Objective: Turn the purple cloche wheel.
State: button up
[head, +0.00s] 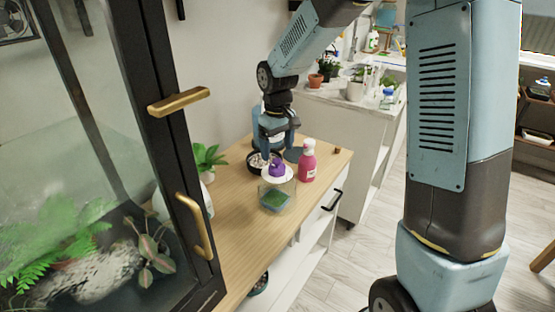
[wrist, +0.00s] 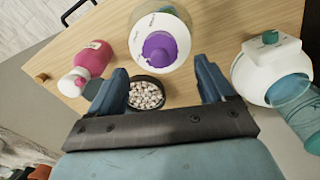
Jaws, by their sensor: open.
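The purple cloche wheel (head: 277,169) sits on the white lid of a clear glass cloche (head: 276,199) with green inside, on the wooden cabinet top. In the wrist view the purple wheel (wrist: 159,48) shows from above, on the white lid (wrist: 138,38), beyond the fingertips and roughly centred between them. My gripper (wrist: 160,75) is open and empty, its two blue fingers apart and not seen touching the wheel. In the head view my gripper (head: 272,148) is behind the cloche, just above the cabinet top.
A pink bottle (head: 307,160) stands right of the cloche. A dark bowl of white pebbles (wrist: 146,93) lies below my fingers. A white container with a green knob (wrist: 271,62) is at right in the wrist view. A glass cabinet (head: 120,150) with brass handles fills the head view's left.

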notch_tip(320, 180, up, 7)
jog(key=shift+r, duration=0.2)
dwell(0.4)
jog(key=s+d+r+m+t, duration=0.3)
jog(key=s+d+r+m, duration=0.1)
jog(key=s+d+r, duration=0.7)
jog(key=s+d+m+t, duration=0.1)
jog(key=s+d, duration=0.3)
jog(key=s, duration=0.3)
jog(key=s+d+m+t, duration=0.1)
jog(key=s+d+m, duration=0.1)
jog(key=s+d, duration=0.2)
jog(key=shift+s+t, duration=0.3)
jog(key=shift+s, duration=1.45)
